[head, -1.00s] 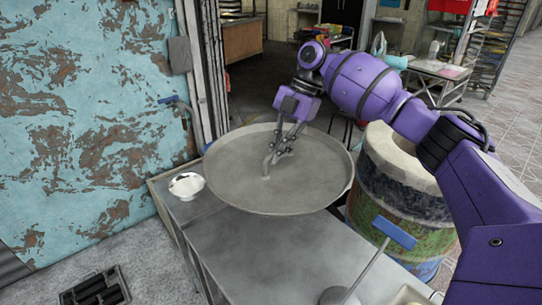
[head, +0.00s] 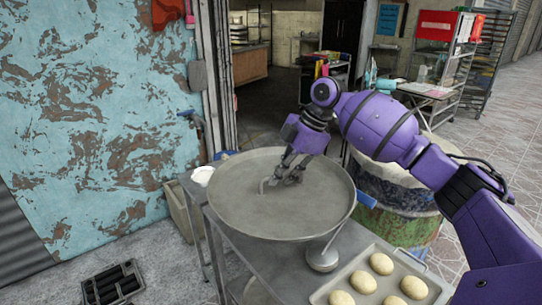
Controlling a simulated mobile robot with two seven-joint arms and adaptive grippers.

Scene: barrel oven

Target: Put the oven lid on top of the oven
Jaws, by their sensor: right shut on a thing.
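The oven lid (head: 240,207) is a wide, round grey metal disc with a rim and a small handle on top. It is in the middle of the head view, over the metal table. I cannot tell if it touches the table. My right gripper (head: 279,181) is shut on the lid's handle, reaching down from above. The barrel oven (head: 412,228) stands behind and right of the lid, with a pale, worn upper part and a painted green lower part. My right arm and the lid hide part of the oven. My left gripper is not in view.
A ladle (head: 322,259) lies on the metal table (head: 262,256) beside the lid's near rim. A tray (head: 405,270) of several dough balls is at front right. A small white bowl (head: 203,175) is left of the lid. A blue peeling wall (head: 90,110) closes the left side.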

